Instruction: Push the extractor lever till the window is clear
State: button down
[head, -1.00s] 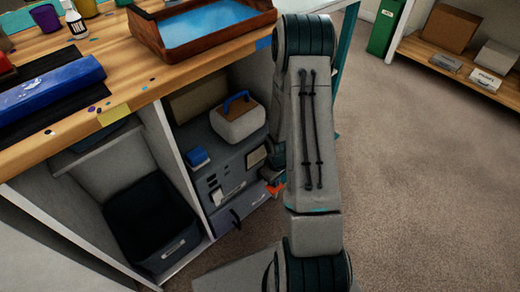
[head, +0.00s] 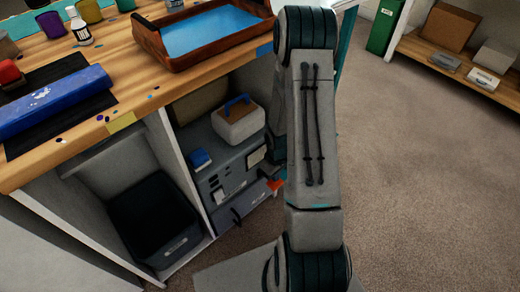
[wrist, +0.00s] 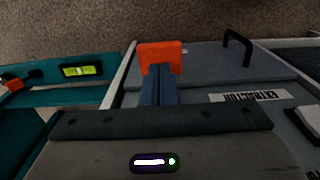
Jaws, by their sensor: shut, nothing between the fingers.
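The extractor is a grey unit (head: 229,172) low under the bench, with a dark handle on its front. My gripper is shut and empty. In the head view my arm hides most of it. I cannot tell which panel is the window or whether it is clear.
A white box with a blue handle (head: 238,124) and a small blue block (head: 200,159) sit on top of the unit. A dark bin (head: 155,220) stands left of the divider. The bench edge (head: 120,121) overhangs. Open carpet (head: 430,200) lies to the right.

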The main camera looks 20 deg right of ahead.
jog(key=s+r+p, duration=0.2)
jog(key=r, duration=0.1)
jog(key=s+d+r+p, duration=0.1)
jog(key=r+p, duration=0.1)
dwell(0.3)
dwell(0.4)
jog(key=w+a+r+m+t+h+p, duration=0.15)
jog(key=r+p, duration=0.45)
jog(key=r, duration=0.9)
jog(key=a+r+m+p, duration=0.1)
jog(key=a+r+p, duration=0.2)
jog(key=r+p, duration=0.8)
jog(key=s+a+r+p, duration=0.2)
jog(key=s+r+p, duration=0.1)
jog(key=r, duration=0.8)
jog(key=s+a+r+m+t+y+p, duration=0.1)
jog(key=s+a+r+p, duration=0.2)
jog(key=r, duration=0.8)
jog(key=s+a+r+p, duration=0.3)
jog(key=s+r, duration=0.2)
jog(key=r, duration=0.6)
jog(key=shift+r+m, duration=0.15)
jog(key=shift+m, duration=0.2)
